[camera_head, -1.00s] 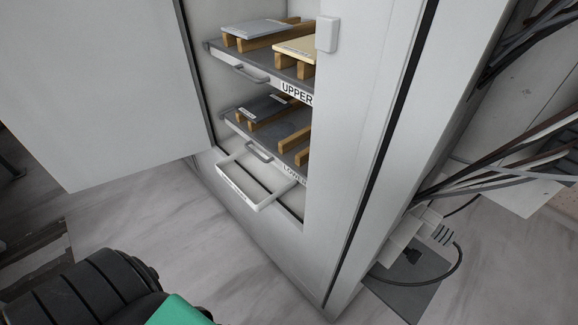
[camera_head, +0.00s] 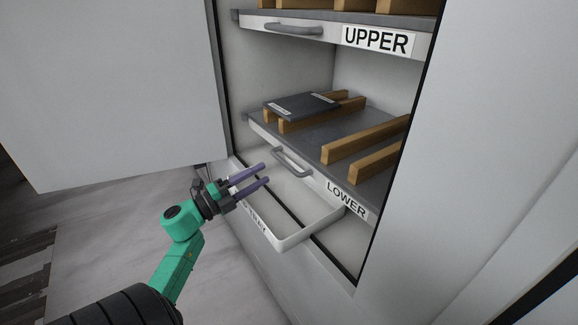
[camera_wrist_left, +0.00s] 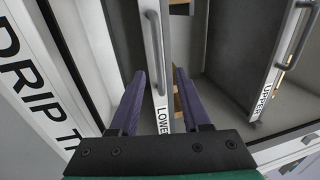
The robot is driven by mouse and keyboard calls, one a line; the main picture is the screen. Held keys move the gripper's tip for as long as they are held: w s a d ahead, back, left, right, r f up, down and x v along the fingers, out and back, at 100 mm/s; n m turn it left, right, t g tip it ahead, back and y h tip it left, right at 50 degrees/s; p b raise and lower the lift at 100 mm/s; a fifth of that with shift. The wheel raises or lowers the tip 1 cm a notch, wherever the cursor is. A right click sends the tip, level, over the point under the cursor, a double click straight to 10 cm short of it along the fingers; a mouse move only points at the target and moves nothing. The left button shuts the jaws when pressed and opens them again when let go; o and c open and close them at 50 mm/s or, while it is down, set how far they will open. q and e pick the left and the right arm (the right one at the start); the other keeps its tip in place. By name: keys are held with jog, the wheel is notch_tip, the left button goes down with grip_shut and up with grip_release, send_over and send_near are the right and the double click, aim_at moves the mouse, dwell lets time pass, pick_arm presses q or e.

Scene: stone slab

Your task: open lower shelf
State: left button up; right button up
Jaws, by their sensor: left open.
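The lower shelf (camera_head: 262,126) is a grey tray with a white front edge, a "LOWER" label and a metal handle (camera_head: 292,162). It sits inside the cabinet, with wooden bars and a dark slab on it. My left gripper (camera_head: 266,173) is open and empty, its two purple fingers pointing at the handle from the left, a short gap away. In the left wrist view the lower handle (camera_wrist_left: 157,52) stands ahead, roughly between the fingers (camera_wrist_left: 160,88) in the picture and beyond their tips. My right gripper does not show.
The upper shelf (camera_head: 260,22) with its own handle (camera_head: 293,29) is above. A white drip tray (camera_head: 290,243) sticks out below the lower shelf. The open cabinet door (camera_head: 110,90) stands on the left. Open floor (camera_head: 110,215) lies in front of the cabinet.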

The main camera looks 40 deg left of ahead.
aim_at(283, 160)
pick_arm(q)
jog(key=x, duration=0.8)
jog(key=shift+w+f, duration=0.1)
jog(key=shift+w, duration=0.05)
grip_shut()
dwell(0.9)
